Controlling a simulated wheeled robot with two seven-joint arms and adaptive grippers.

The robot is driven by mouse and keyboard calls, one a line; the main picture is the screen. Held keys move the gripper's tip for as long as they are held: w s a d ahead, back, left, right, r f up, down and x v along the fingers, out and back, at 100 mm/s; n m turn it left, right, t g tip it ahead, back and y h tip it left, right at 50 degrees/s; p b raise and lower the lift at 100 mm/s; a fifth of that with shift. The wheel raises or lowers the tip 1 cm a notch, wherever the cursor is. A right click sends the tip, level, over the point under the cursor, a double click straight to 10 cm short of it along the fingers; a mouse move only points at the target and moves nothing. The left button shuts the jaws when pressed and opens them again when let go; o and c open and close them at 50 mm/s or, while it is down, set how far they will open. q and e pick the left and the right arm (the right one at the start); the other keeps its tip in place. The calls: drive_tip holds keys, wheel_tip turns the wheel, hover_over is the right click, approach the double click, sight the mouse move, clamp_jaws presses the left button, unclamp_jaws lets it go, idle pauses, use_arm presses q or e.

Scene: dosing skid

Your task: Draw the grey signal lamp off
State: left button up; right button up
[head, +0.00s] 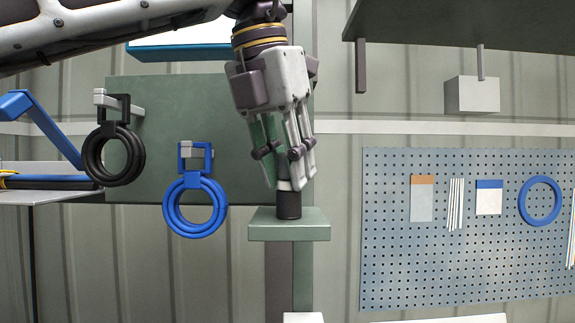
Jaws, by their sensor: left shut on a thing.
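The signal lamp (284,186) shows as a small light grey piece just above a black cylindrical base (288,207). The base stands upright on a green plate (290,230) on top of a post. My left gripper (287,172) comes down from above, pointing downward, and is shut on the lamp. The fingers hide most of the lamp, and I cannot tell whether the lamp still touches the base. My right gripper is not in view.
A black hose coil (123,172) and a blue hose coil (167,207) hang left of the post. A pegboard (400,265) with papers and a blue ring (540,220) is on the right. A dark shelf (470,22) overhangs at upper right. The space between post and pegboard is free.

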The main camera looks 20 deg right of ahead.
use_arm(q)
drive_tip(key=shift+r, duration=2.85)
